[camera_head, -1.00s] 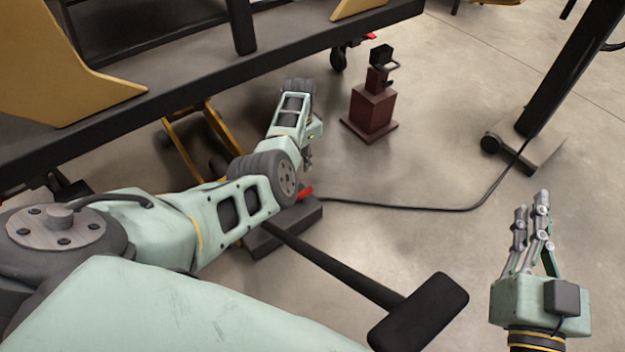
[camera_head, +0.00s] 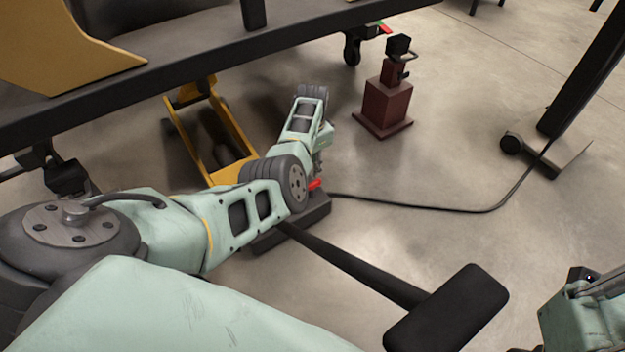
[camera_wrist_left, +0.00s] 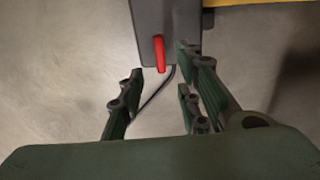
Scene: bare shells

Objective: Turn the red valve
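The red valve is a small red handle (camera_head: 315,184) on a dark grey block (camera_head: 318,208) low on the floor, partly behind my left arm in the head view. In the left wrist view, the red handle (camera_wrist_left: 159,54) hangs off the grey block's end (camera_wrist_left: 168,18), ahead of and between my left fingers. My left gripper (camera_wrist_left: 160,80) is open and empty there, its fingers spread to either side. In the head view it is mostly hidden behind my arm's wrist. My right gripper (camera_head: 588,312) is cut off at the lower right edge, and its fingers cannot be made out.
A black cable (camera_head: 430,207) runs right from the block. A dark red pedestal (camera_head: 385,106) stands beyond my left wrist. A yellow frame (camera_head: 218,150) and a dark bench beam (camera_head: 200,70) lie at the upper left. A black stand (camera_head: 560,120) is at right. Floor between is clear.

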